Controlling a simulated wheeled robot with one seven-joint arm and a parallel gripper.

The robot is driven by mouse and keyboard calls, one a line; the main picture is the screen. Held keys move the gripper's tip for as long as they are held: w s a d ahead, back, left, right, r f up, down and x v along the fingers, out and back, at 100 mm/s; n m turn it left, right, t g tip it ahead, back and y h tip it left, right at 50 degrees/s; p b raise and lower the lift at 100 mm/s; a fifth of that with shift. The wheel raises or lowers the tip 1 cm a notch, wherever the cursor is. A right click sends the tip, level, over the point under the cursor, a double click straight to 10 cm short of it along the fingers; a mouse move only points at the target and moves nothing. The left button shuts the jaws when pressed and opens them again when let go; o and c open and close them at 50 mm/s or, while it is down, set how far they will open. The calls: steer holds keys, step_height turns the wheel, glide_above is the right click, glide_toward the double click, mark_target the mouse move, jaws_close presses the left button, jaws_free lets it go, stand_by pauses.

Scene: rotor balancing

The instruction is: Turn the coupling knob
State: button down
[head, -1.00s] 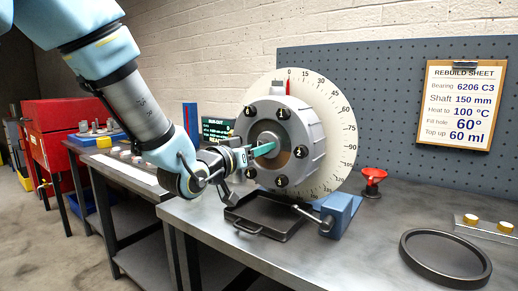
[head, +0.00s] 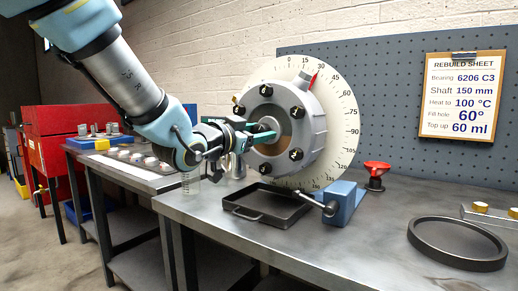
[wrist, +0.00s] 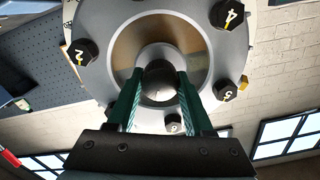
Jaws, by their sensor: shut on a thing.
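The coupling knob (wrist: 160,78) is a dark round end at the centre of the grey bolted housing (wrist: 112,22). In the wrist view my gripper (wrist: 157,90) has its green fingers on both sides of the knob, shut on it. In the head view my gripper (head: 264,137) reaches in from the left to the housing (head: 312,130), and its fingers hide most of the knob. A pale dial (head: 347,115) with degree marks stands behind the housing. The housing's red pointer (head: 314,78) is near the 30 mark.
A black drip tray (head: 262,218) and a blue block with a lever (head: 343,203) sit below the housing. A red funnel (head: 376,172) and a dark ring (head: 457,264) are to the right. A rebuild sheet (head: 463,97) reading "Fill hole 60°" hangs on the pegboard.

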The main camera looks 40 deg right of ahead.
steer(key=m+b, duration=0.1)
steer(key=b, duration=0.1)
steer(key=m+b, duration=0.2)
steer(key=shift+f+m, duration=0.25)
steer(key=shift+m, duration=0.05)
steer(key=shift+r+m+b, duration=0.15)
steer(key=shift+m+b, duration=0.95)
steer(key=shift+b, duration=0.1)
steer(key=shift+c, duration=1.5)
jaws_free()
steer(key=shift+r, duration=0.1)
steer(key=v, duration=1.1)
